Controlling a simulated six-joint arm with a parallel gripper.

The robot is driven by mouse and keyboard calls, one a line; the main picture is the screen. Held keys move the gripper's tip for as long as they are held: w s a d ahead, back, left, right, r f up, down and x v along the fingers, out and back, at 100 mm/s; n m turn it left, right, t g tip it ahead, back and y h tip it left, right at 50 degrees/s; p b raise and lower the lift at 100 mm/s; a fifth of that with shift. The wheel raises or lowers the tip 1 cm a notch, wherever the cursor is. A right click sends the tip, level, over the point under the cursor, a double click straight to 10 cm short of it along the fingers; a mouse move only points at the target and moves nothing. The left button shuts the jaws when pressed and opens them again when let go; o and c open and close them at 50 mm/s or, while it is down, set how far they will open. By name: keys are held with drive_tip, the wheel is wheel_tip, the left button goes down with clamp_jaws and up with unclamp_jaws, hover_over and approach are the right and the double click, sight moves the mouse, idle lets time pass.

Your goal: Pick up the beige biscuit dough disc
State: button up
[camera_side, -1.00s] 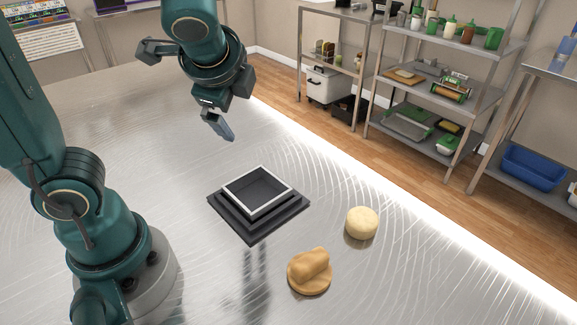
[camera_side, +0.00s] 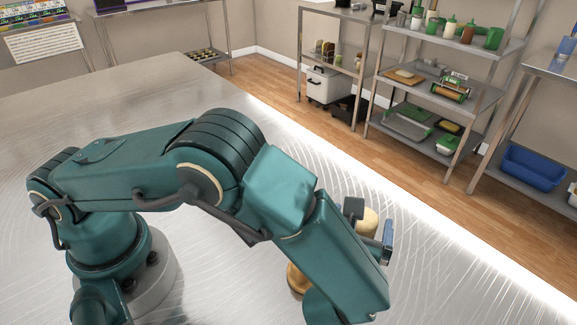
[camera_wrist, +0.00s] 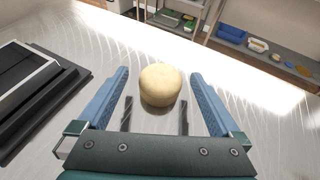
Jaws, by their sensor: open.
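A pale beige, thick, round dough piece (camera_wrist: 160,85) lies on the metal table in the wrist view. It also shows partly in the side view (camera_side: 368,220), behind my arm. My gripper (camera_wrist: 160,74) is open, with one blue finger on either side of this dough and visible gaps to both. The wrist view does not show clearly how high the fingers are above the table. A tan dough piece (camera_side: 297,279) is mostly hidden behind my arm in the side view. Earlier it showed as a flat disc with a roll on it.
A black stepped tray with a pale rim (camera_wrist: 30,80) stands left of the gripper in the wrist view. My arm hides it in the side view. The table's bright far edge (camera_side: 455,245) lies beyond the dough, with shelves (camera_side: 440,90) past it.

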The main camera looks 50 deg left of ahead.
drive_tip(key=shift+x, duration=2.4)
drive_tip(key=shift+d+f, duration=0.1)
drive_tip(key=c, duration=1.4)
